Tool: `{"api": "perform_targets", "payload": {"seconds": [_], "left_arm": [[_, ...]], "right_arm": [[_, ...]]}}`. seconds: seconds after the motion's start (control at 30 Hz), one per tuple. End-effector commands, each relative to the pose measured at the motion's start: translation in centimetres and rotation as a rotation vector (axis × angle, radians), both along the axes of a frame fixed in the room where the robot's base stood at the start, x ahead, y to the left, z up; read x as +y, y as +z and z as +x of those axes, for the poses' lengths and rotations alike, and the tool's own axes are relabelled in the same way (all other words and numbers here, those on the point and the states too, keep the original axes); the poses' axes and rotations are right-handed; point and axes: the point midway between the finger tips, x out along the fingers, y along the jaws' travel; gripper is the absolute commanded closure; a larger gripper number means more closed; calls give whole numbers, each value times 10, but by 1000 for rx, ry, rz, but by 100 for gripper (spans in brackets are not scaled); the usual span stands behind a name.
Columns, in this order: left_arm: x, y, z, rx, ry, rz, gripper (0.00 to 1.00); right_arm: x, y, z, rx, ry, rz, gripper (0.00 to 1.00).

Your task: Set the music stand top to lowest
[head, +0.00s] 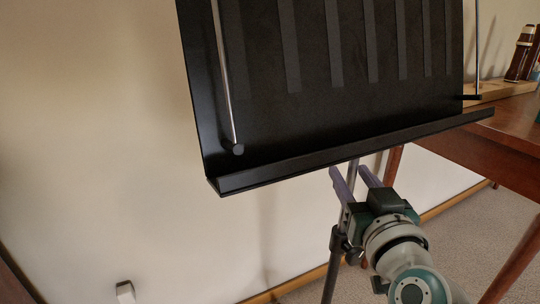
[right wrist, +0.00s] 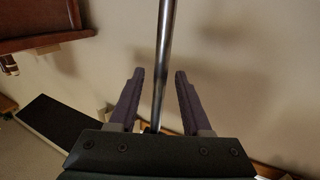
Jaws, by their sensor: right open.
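The music stand top (head: 330,90) is a black slotted panel with a ledge along its bottom edge, large in the upper middle of the head view. A thin metal shaft (head: 353,172) shows below the ledge, running down to a dark clamp or knob (head: 340,240) on the lower pole. My right gripper (head: 350,172) is open just under the ledge, close to the shaft. In the right wrist view the shaft (right wrist: 163,60) passes between the two open fingers (right wrist: 157,75), with a gap on each side. My left gripper is not in view.
A wooden table (head: 490,140) stands at the right, with a brown object (head: 522,50) on a wooden base upon it. A plain wall (head: 90,130) fills the left. Carpet shows at lower right.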

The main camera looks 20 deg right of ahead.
Motion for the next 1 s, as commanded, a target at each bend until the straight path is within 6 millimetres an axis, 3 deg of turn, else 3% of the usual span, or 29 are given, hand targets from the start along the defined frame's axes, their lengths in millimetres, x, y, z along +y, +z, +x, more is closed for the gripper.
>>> {"api": "perform_targets", "payload": {"seconds": [0.3,0.5,1.0], "left_arm": [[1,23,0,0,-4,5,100],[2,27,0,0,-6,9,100],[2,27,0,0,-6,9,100]], "right_arm": [[19,2,-59,5,1,1,52],[27,1,-84,3,1,2,52],[29,0,-88,1,0,1,52]]}}
